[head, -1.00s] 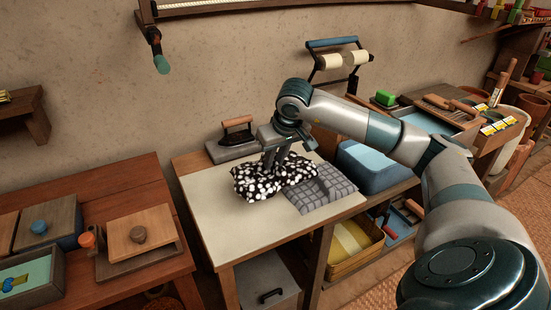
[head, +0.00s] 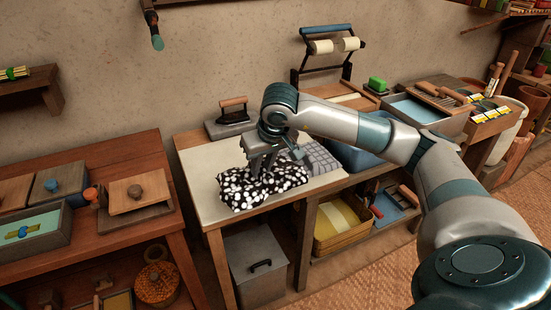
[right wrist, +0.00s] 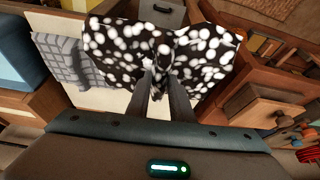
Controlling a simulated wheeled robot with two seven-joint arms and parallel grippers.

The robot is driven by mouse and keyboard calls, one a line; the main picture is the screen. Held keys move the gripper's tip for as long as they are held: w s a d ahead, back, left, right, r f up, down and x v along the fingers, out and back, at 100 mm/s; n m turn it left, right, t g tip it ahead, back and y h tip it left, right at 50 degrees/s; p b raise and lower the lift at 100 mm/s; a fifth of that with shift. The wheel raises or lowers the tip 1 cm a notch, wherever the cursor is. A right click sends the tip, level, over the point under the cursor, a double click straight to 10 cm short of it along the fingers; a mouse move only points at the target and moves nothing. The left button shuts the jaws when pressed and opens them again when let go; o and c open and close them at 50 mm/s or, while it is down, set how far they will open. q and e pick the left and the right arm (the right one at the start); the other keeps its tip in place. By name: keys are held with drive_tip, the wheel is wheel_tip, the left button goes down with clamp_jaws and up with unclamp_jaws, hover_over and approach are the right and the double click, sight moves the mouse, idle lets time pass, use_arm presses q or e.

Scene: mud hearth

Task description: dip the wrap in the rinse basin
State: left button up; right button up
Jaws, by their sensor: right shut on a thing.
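The wrap, a black cloth with white dots (head: 240,190), is bunched at the front part of the pale-topped table (head: 205,208). My right gripper (head: 262,172) points down and is shut on it. In the right wrist view the dotted cloth (right wrist: 205,55) spreads to both sides of the fingertips (right wrist: 162,92). I cannot tell whether its underside touches the tabletop. A basin with light blue liquid (head: 418,110) stands on the bench at the back right. A shallow tray with greenish liquid (head: 35,222) sits at the left. My left gripper is not in view.
A grey checked cloth (head: 320,158) lies right of the wrap. A flat iron (head: 232,117) stands at the table's back. A blue tub (head: 350,155), partly behind my right arm, stands right of the table. A grey lidded bin (head: 255,265) is below. The tabletop's left side is clear.

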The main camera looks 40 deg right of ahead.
drive_tip(key=s+a+n, duration=0.1)
drive_tip(key=s+a, duration=0.1)
drive_tip(key=a, duration=0.7)
drive_tip(key=s+a+r+n, duration=0.1)
drive_tip(key=s+a, duration=0.1)
drive_tip(key=a, duration=0.7)
drive_tip(key=shift+a+y, duration=0.3)
drive_tip(key=shift+s, duration=0.1)
